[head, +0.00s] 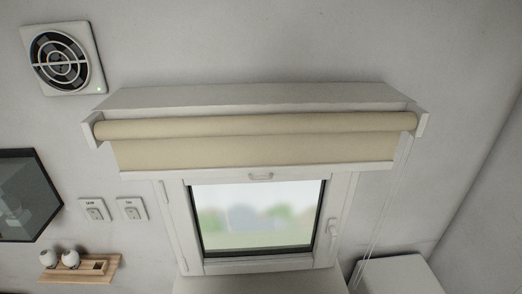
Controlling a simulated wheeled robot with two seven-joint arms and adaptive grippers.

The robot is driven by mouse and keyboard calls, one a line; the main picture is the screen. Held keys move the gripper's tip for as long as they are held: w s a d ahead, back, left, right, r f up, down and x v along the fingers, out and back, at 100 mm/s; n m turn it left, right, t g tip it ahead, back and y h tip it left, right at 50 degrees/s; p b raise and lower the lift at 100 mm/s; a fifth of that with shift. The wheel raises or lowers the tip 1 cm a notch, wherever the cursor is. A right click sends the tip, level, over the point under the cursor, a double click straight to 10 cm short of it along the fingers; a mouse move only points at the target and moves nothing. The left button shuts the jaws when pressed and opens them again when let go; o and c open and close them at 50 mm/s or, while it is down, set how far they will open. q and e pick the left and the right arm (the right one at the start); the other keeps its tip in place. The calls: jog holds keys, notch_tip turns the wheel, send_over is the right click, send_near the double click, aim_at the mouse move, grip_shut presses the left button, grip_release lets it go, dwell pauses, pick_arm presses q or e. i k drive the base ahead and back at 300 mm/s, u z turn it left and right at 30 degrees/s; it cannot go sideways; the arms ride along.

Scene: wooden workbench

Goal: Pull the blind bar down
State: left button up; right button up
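The beige roller blind (222,152) hangs from its roll under a white casing at the top of the window. It is partly lowered and covers the upper part of the window. The white blind bar (330,168) runs along its lower edge, just above the glass. A small pale handle (261,176) sits at the middle of the bar. The window pane (257,218) below the bar is uncovered. Neither gripper is in view.
A window handle (332,232) sticks out on the right of the frame. Thin cords (376,228) hang at the right. A small wooden shelf (112,272) with round objects is at the lower left. A white box-like surface (402,272) stands at the lower right. Two wall switches (131,209) are left of the window.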

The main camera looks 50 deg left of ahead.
aim_at(270, 155)
jog(key=u, duration=1.9)
